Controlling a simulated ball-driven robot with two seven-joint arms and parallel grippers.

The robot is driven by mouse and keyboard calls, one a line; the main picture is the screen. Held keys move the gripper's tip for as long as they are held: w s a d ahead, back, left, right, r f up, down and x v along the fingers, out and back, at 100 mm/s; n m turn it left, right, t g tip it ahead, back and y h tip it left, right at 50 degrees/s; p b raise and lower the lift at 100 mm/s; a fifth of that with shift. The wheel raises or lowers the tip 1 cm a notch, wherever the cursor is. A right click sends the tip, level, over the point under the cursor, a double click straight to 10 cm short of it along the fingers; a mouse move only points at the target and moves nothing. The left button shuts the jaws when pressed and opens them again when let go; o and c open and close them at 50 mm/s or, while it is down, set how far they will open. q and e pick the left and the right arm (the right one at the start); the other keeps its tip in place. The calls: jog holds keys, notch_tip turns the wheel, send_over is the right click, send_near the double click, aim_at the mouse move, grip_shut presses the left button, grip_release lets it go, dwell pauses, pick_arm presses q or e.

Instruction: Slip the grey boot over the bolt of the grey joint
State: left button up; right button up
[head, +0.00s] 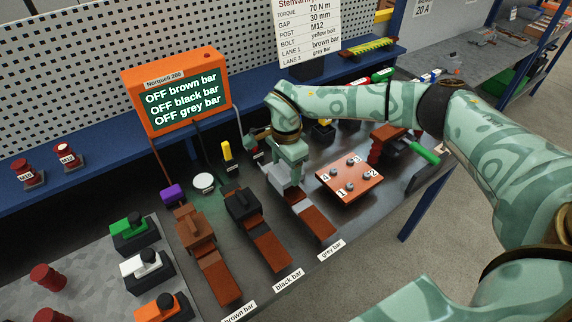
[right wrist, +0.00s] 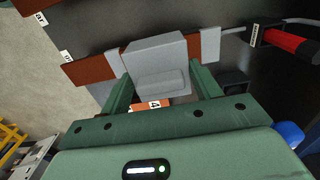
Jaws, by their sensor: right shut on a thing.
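The grey boot (right wrist: 155,52) is a light grey block with a step, held between the two fingers of my right gripper (right wrist: 162,88). In the head view the right gripper (head: 290,172) points down at the grey joint (head: 304,203), behind the grey bar label. In the right wrist view the boot covers the middle of the copper bar (right wrist: 88,70), with a grey band on either side. The bolt is hidden, and I cannot tell whether the boot is fully seated. My left gripper is not in view.
Left of it are the black joint (head: 246,208) and brown joint (head: 196,232), both with boots on. An orange display (head: 178,92) reads OFF for all bars.

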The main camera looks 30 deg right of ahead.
jog(key=shift+f+b, duration=0.75)
jog(key=shift+f, duration=0.85)
jog(key=o, duration=1.1)
jog(key=shift+c, duration=0.2)
jog(key=shift+r, duration=0.15)
notch_tip(320, 180, up, 16)
jog(key=p, duration=0.1)
jog(key=shift+s, duration=0.1)
